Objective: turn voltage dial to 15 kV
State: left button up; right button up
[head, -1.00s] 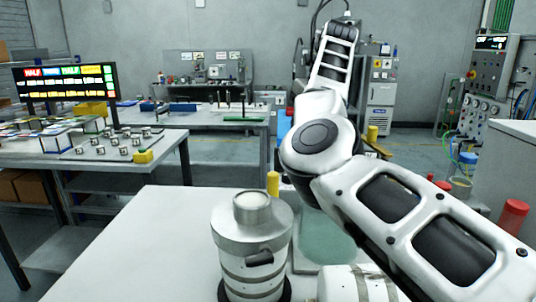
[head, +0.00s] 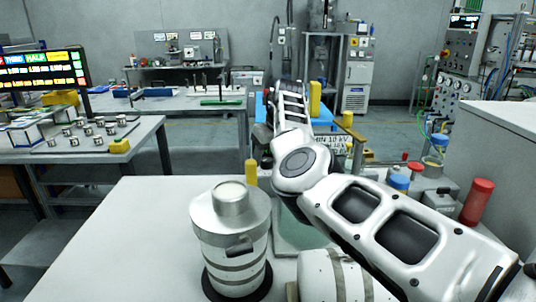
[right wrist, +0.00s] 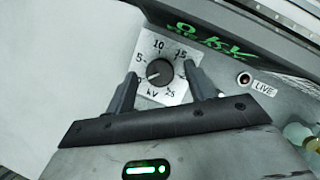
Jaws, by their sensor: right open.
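The voltage dial (right wrist: 160,72) is a round black knob on a white square plate, marked in steps of 5 up to 25 with "kV" below. Its pale pointer mark faces lower left, near the 0 end. A green readout (right wrist: 213,38) above it shows 0 kV. My right gripper (right wrist: 160,69) is open, with one finger on each side of the knob in the right wrist view. I cannot tell whether the fingers touch it. In the head view my right arm reaches forward; its fingertips and the dial cannot be made out there. My left gripper is not in view.
A jack labelled LIVE (right wrist: 244,79) sits right of the dial. In the head view, a metal canister (head: 232,235) stands on the near white table (head: 110,245), whose left part is clear. A red cylinder (head: 477,202) and blue-topped jar (head: 399,183) stand at the right.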

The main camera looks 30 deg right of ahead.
jog(key=shift+w+f, duration=0.15)
jog(key=shift+f, duration=0.15)
jog(key=c, duration=1)
jog(key=shift+o, duration=0.2)
jog(key=shift+a, duration=0.1)
jog(key=m+h, duration=0.1)
jog(key=m, duration=0.2)
jog(key=m+h, duration=0.1)
jog(key=m, duration=0.1)
jog(key=shift+a+r+m, duration=0.1)
jog(key=shift+a+m, duration=0.05)
jog(key=shift+m, duration=0.25)
jog(key=m+h, duration=0.1)
jog(key=m, duration=0.1)
jog(key=m+g+p, duration=0.1)
jog(key=m, duration=0.1)
jog(key=shift+w+m+h, duration=0.1)
jog(key=shift+m+h, duration=0.2)
jog(key=shift+h, duration=0.1)
